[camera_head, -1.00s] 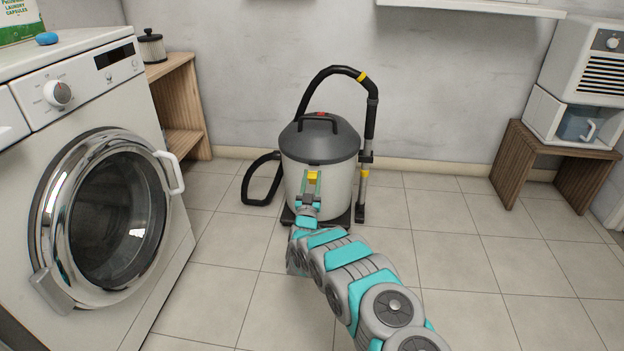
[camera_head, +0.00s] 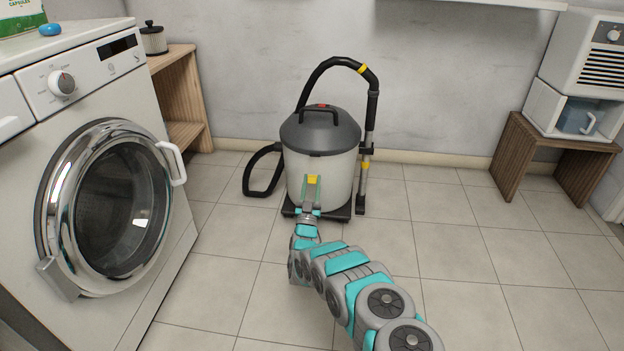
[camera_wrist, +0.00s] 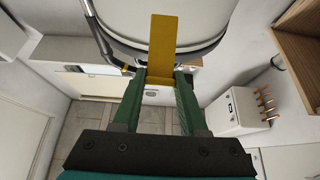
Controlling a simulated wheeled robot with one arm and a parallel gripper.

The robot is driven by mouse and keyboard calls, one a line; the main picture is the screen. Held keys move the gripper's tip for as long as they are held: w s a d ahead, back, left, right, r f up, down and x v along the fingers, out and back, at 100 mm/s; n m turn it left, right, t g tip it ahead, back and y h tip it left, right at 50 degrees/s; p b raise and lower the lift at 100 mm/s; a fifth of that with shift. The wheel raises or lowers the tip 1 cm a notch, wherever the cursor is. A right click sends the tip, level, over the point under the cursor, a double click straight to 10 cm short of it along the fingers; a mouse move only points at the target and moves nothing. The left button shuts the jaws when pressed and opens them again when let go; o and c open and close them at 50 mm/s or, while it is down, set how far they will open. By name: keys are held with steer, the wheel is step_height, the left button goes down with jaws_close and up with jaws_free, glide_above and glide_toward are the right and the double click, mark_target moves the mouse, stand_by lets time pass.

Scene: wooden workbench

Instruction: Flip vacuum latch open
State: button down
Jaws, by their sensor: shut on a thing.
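The vacuum (camera_head: 320,170) stands upright on the floor by the back wall, with a light grey drum and a dark lid (camera_head: 318,130). Its yellow latch (camera_head: 313,180) is at the front of the drum, below the lid seam. In the wrist view the yellow latch (camera_wrist: 161,45) is a flat plate that reaches up in front of the drum (camera_wrist: 215,15). My gripper (camera_head: 312,190) is at the vacuum's front. Its green fingers (camera_wrist: 159,85) are shut on the latch's near end. The fingers partly hide the lower part of the latch.
A black hose (camera_head: 340,62) and metal tube (camera_head: 366,170) rise at the vacuum's right. A washing machine (camera_head: 115,200) stands at left, a wooden shelf (camera_head: 185,95) behind it. A wooden stand (camera_head: 512,150) is at right. The tiled floor (camera_head: 490,270) between is clear.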

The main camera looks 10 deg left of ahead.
steer(key=shift+f, duration=0.6)
steer(key=c, duration=0.7)
jaws_free()
steer(key=shift+c, duration=0.2)
steer(key=o, duration=0.3)
steer(key=shift+r, duration=0.15)
steer(key=p+v, duration=0.1)
steer(key=v, duration=0.6)
steer(key=shift+s, duration=0.35)
